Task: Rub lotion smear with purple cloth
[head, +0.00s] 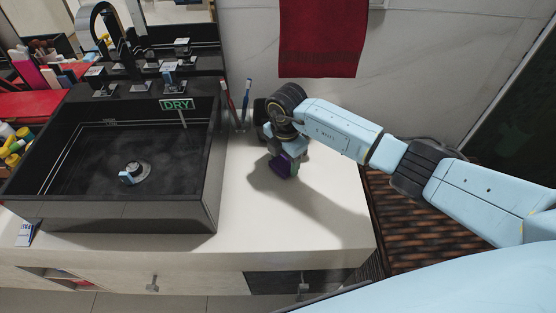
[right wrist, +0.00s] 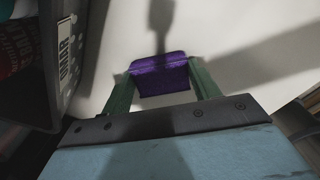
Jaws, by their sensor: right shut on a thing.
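My right gripper (head: 284,166) points down over the white counter (head: 320,215), to the right of the black sink. It is shut on the purple cloth (right wrist: 160,75), which sits between its two green fingers in the right wrist view. In the head view the cloth (head: 281,166) shows only as a small purple patch at the fingertips. I cannot tell whether the cloth touches the counter. No lotion smear can be made out; the gripper, arm and shadow cover part of the counter. My left gripper is not in view.
A black vessel sink (head: 213,190) with a DRY sign (head: 177,104) stands left of my gripper. Toothbrushes (head: 236,100) stand by its back right corner. A red towel (head: 322,40) hangs on the wall behind. The counter's front right is bare.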

